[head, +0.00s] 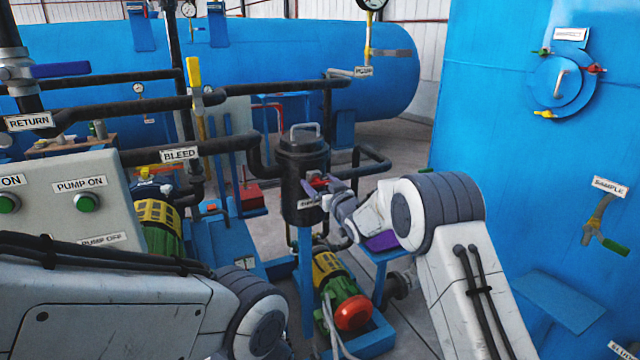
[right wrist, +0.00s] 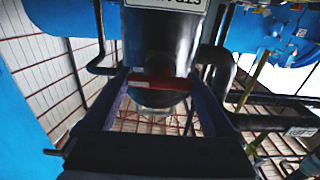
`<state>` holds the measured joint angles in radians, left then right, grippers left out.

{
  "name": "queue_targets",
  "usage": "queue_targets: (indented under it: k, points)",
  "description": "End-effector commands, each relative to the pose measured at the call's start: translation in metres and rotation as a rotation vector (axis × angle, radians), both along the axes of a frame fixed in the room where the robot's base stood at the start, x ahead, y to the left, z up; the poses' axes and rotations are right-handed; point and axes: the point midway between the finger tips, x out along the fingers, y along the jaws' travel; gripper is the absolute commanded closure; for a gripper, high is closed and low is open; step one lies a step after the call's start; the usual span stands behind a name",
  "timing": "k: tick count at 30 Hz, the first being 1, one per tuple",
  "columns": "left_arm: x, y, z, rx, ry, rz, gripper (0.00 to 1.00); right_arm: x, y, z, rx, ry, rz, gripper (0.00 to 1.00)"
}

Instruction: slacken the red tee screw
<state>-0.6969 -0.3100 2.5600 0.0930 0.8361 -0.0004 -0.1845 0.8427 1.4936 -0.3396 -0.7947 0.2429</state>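The red tee screw (head: 317,183) is on the front of the black lidded vessel (head: 302,160) in the head view. In the right wrist view its red bar (right wrist: 160,80) lies crosswise against the dark vessel. My right gripper (head: 333,184) is at the screw; in the right wrist view its two fingers (right wrist: 160,88) stand apart, one at each end of the bar. I cannot tell whether they press on it. My fingers partly cover the screw in the head view. My left arm comes in at the lower left; its gripper is out of view.
A grey panel (head: 55,205) with green buttons stands at the left. Black pipes (head: 225,145) run beside the vessel, and a green-and-yellow pump (head: 340,285) sits below it. A large blue tank (head: 500,130) fills the right side; another blue tank (head: 260,60) lies behind.

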Motion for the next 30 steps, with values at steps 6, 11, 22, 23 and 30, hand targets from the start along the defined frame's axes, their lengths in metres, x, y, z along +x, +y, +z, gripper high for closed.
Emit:
queue_targets:
  k: [6, 11, 22, 23, 30]
  points:
    - [0.0, 0.0, 0.0, 0.0, 0.0, 0.0, 0.12, 0.0, 0.0, 0.0, -0.002, -0.001, 0.001, 0.66]
    - [0.0, 0.0, -0.006, 0.0, 0.0, 0.0, 0.12, -0.001, 0.001, -0.001, -0.021, -0.011, 0.001, 0.66]
    - [0.0, 0.0, -0.046, 0.0, 0.0, 0.0, 0.12, -0.001, 0.002, -0.005, -0.222, -0.106, 0.001, 0.66]
    - [0.0, 0.0, -0.05, 0.0, 0.0, 0.0, 0.12, -0.001, 0.002, -0.005, -0.247, -0.117, 0.001, 0.66]
    - [0.0, 0.0, -0.084, 0.0, 0.0, 0.0, 0.12, -0.002, 0.003, -0.006, -0.454, -0.211, 0.001, 0.66]
